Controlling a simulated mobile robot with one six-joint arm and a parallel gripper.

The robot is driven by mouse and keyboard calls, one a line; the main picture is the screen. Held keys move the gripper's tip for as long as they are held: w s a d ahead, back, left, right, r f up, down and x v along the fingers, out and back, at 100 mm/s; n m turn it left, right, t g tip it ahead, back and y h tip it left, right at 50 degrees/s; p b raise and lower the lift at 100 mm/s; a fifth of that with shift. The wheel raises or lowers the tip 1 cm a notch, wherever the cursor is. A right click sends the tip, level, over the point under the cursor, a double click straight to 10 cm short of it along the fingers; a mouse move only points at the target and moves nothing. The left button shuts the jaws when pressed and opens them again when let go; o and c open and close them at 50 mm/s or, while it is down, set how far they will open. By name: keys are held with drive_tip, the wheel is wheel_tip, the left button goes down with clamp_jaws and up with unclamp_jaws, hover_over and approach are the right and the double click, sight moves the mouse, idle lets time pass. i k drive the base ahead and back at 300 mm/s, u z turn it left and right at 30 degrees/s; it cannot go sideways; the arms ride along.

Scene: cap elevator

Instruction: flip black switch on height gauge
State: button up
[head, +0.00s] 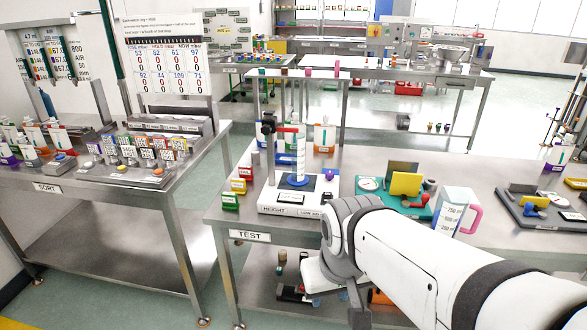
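The height gauge (266,204) stands on the TEST table, left of the middle in the head view. My arm reaches in from the lower right. My gripper end (325,275) is low in front of the table's front edge, apart from the gauge. Its fingertips cannot be made out.
Small coloured blocks (238,186) stand left of the gauge. The SORT table (60,196) is at the left, with floor between the tables.

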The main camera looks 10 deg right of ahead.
sight(328, 196)
drive_tip(key=z, duration=0.2)
drive_tip(key=i, duration=1)
drive_tip(key=z, duration=0.3)
